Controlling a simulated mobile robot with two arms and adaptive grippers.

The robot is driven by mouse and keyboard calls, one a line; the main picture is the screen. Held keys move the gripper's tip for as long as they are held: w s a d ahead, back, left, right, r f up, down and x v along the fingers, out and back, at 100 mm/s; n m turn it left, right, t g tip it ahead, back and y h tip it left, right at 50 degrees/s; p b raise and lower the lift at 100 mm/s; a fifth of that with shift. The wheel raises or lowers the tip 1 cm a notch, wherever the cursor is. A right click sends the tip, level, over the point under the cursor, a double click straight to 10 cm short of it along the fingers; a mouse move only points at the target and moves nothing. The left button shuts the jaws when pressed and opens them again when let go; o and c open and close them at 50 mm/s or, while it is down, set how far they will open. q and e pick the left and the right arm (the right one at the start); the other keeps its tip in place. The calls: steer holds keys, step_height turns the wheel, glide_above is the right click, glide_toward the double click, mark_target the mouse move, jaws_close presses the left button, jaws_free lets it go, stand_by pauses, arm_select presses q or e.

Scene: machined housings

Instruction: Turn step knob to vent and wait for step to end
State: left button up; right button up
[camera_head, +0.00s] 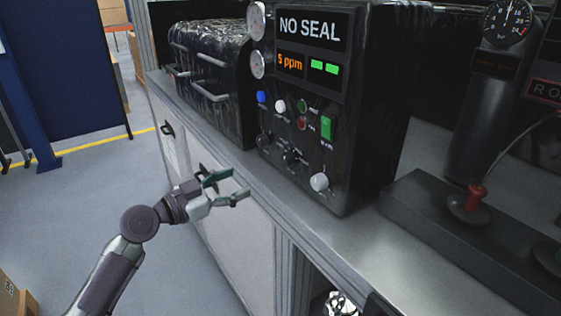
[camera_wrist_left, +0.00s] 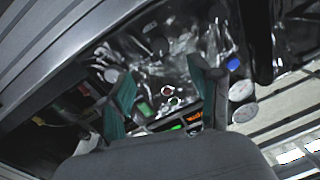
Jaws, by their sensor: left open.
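A dark control unit (camera_head: 385,100) stands on the bench with a lit "NO SEAL" display (camera_head: 313,29) and an orange "5 ppm" readout (camera_head: 290,63). Its lower panel has dark knobs (camera_head: 291,157) and a larger pale knob (camera_head: 319,182). Their labels are too small to read, so I cannot tell which is the step knob or its setting. My left gripper (camera_head: 236,186) is open and empty, in front of and left of the panel, apart from it. The left wrist view shows the panel upside down beyond the open fingers (camera_wrist_left: 162,72). My right gripper is out of view.
A wrapped dark case with handles (camera_head: 205,75) stands left of the unit. A dark plinth with a red knob (camera_head: 476,192) and a gauge (camera_head: 506,20) are at right. The bench edge runs below the panel.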

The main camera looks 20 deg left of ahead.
mark_target(284, 161)
arm_select(q)
steer(key=p+x, duration=0.1)
steer(key=x, duration=0.3)
steer(key=p+x, duration=0.2)
steer(key=x, duration=0.2)
steer(key=r+p+x, duration=0.1)
steer(key=x, duration=0.3)
steer(key=shift+w+d+p, duration=0.2)
steer(key=shift+d+p, duration=0.1)
steer(key=shift+d, duration=0.05)
steer(key=shift+w+d+f, duration=0.15)
steer(key=shift+w+d, duration=0.15)
steer(key=shift+w, duration=0.15)
steer(key=c, duration=1)
steer(key=shift+c, duration=0.7)
